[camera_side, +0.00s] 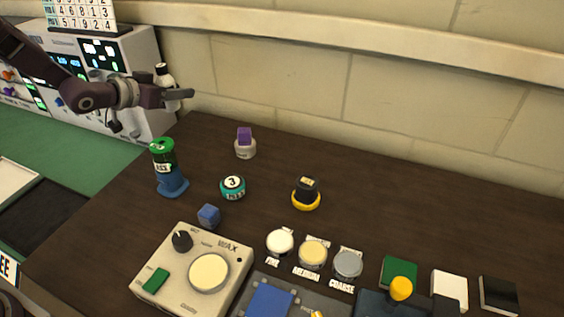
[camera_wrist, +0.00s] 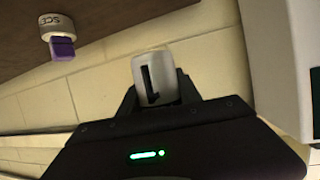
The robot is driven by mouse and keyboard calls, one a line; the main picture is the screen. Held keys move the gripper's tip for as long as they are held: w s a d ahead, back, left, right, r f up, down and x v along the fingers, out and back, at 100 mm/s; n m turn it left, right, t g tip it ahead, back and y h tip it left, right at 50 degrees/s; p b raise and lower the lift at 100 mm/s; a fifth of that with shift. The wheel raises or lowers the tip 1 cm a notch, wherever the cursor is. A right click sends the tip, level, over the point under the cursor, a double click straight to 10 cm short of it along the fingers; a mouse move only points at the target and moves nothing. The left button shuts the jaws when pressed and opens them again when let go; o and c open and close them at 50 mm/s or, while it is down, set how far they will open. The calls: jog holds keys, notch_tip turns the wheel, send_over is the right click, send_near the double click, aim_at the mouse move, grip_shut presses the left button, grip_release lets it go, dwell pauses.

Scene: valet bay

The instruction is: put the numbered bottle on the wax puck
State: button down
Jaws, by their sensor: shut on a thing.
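A white bottle with a black cap (camera_side: 164,75) is held by my gripper (camera_side: 172,91) high above the back left of the scene, clear of the table. In the wrist view my gripper (camera_wrist: 158,92) is shut on this white bottle (camera_wrist: 150,68), which shows a black mark like a "1". Part of it is hidden by the fingers. The wax puck (camera_side: 209,272) looks like the round cream disc on top of the beige box labelled WAX (camera_side: 226,238), at the front left of the table. Nothing stands on the disc. My gripper is far from it.
A green-and-blue can (camera_side: 165,165), teal round item marked 3 (camera_side: 232,187), blue cube (camera_side: 208,216), purple-topped jar (camera_side: 245,145) and black item on a yellow ring (camera_side: 306,195) stand on the dark table. Fine, medium and coarse discs (camera_side: 313,254) lie right of the box.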

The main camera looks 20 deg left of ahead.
notch_tip(320, 180, up, 10)
jog(key=m+g+h, duration=0.5)
jog(key=m+h, duration=0.3)
jog(key=m, duration=0.1)
send_over(306, 191)
jog(key=w+d, duration=0.2)
jog(key=w, duration=0.2)
notch_tip(306, 191, down, 2)
jog(key=shift+h, duration=0.3)
notch_tip(306, 191, down, 14)
jog(key=shift+a+r, duration=0.15)
jog(key=c, duration=0.8)
grip_release()
jog(key=shift+c, duration=0.2)
